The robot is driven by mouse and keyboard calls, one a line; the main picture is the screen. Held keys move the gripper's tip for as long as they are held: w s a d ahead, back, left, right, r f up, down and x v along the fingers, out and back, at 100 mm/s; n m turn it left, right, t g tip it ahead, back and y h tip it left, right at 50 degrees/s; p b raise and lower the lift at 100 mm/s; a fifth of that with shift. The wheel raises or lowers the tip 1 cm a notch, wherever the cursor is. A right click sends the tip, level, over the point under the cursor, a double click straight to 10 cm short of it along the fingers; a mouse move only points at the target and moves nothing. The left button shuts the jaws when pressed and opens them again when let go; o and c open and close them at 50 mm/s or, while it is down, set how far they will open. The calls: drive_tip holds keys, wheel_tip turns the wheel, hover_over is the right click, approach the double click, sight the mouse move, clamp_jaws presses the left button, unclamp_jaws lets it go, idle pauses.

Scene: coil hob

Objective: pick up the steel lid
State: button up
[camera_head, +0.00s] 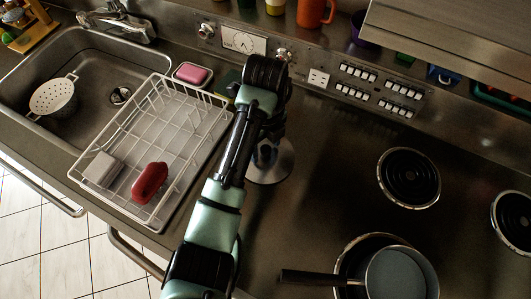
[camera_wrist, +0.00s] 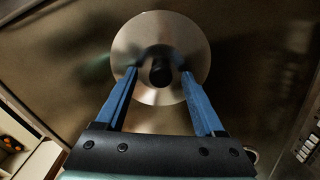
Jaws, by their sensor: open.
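The steel lid (camera_wrist: 152,32) is a round, shiny disc with a black knob (camera_wrist: 161,72) at its centre. It lies on the dark counter in the wrist view. In the head view the lid (camera_head: 283,170) shows partly, right of the dish rack, with my gripper and arm covering part of it. My gripper (camera_wrist: 160,72) is open above the lid, its two blue fingers on either side of the knob. A gap shows between each finger and the knob. I cannot tell the exact height of the fingertips over the lid.
A white dish rack (camera_head: 205,149) holding a red object (camera_head: 149,182) stands left of my arm. Behind it is a sink (camera_head: 40,67) with a white colander (camera_head: 53,97). A dark-handled pan (camera_head: 393,275) sits front right, near a coil burner (camera_head: 409,178). Counter between lid and burner is clear.

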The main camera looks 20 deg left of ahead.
drive_tip(key=shift+c, duration=0.2)
clamp_jaws()
idle(1.2)
